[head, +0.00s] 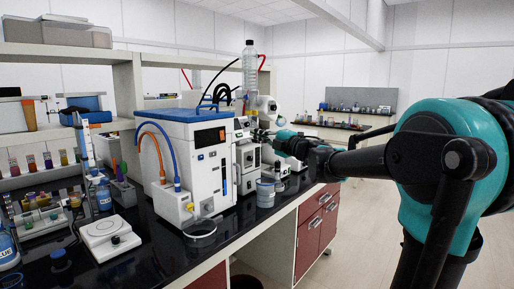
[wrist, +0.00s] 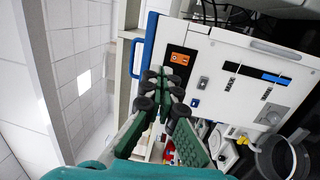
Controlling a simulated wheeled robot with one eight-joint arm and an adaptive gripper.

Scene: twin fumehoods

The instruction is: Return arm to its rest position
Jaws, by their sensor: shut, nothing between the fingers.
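My arm reaches in from the right edge in the head view, with a teal joint and black links stretched out toward the bench. My gripper (head: 264,136) is at its far end, small and partly lost against the white equipment. In the wrist view my gripper (wrist: 163,88) shows black knuckles and green finger pads. It is shut and empty. It appears in front of a white instrument (wrist: 245,75) with an orange panel, which is turned sideways in that view. I cannot tell the exact gap between them.
A white and blue machine (head: 198,158) with blue and orange hoses stands on the black bench (head: 150,245). A scale (head: 110,232) and tube racks are at left. Red drawers (head: 310,235) are below. Open floor (head: 355,235) lies right of the bench.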

